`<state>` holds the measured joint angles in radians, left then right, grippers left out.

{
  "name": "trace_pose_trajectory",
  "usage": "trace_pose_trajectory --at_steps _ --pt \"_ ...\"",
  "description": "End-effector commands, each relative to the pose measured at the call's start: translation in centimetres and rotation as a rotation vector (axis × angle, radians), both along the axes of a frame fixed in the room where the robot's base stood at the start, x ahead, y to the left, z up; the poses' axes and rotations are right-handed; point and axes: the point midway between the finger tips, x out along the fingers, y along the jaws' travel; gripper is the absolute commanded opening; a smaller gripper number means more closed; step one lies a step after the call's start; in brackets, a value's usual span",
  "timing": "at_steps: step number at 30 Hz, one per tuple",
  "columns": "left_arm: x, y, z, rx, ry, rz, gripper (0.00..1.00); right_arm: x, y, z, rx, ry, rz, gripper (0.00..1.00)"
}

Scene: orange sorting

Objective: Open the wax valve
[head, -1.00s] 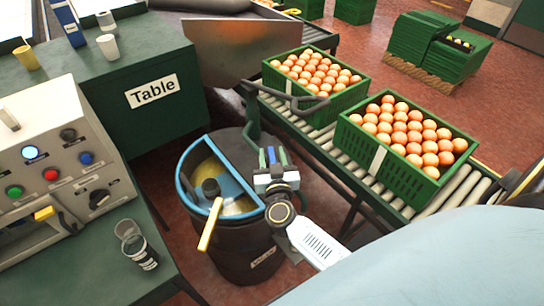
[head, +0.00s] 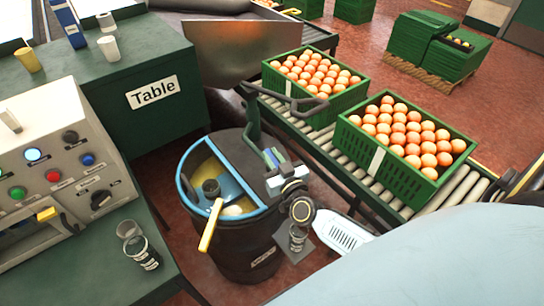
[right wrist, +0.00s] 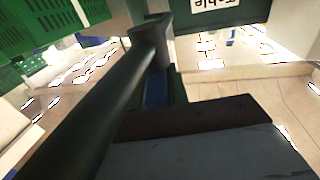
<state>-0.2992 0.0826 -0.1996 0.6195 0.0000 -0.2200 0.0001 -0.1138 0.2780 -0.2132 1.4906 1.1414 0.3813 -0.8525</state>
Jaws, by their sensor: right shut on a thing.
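The wax barrel (head: 240,240) is dark with a blue rim, and its top is half open. My right gripper (head: 272,158) is at the barrel's right upper side. In the right wrist view its blue and green fingers (right wrist: 157,92) are partly covered by a dark bar (right wrist: 95,100), apparently the valve's handle, and the gripper is shut on it. In the head view the dark bar and pipe (head: 252,118) rise beside the barrel, and my gripper hides the contact. My left gripper is out of view.
A ladle with a yellow handle (head: 210,226) rests in the barrel. Two green crates of oranges (head: 392,172) stand on the roller conveyor (head: 440,205) at right.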

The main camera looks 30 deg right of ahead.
Motion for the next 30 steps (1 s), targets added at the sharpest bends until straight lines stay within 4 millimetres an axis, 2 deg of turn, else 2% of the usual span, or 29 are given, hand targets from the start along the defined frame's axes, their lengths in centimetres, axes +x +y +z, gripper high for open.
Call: trace_pose_trajectory --at_steps 5,14,15,19,30 --pt "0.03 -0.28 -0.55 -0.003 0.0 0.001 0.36 0.03 -0.06 0.02 -0.002 -0.002 0.064 0.0" --pt "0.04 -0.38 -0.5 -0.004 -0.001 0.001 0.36 0.02 -0.02 0.06 0.001 0.0 0.069 0.0" --pt "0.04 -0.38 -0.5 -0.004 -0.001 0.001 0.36 0.02 -0.02 0.06 0.001 0.0 0.068 0.2" --pt "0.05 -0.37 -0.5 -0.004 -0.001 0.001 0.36 0.02 -0.03 0.05 0.001 0.0 0.068 0.37" --pt "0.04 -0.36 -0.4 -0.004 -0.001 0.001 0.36 -0.48 -0.02 -0.02 0.001 0.002 0.067 0.38"
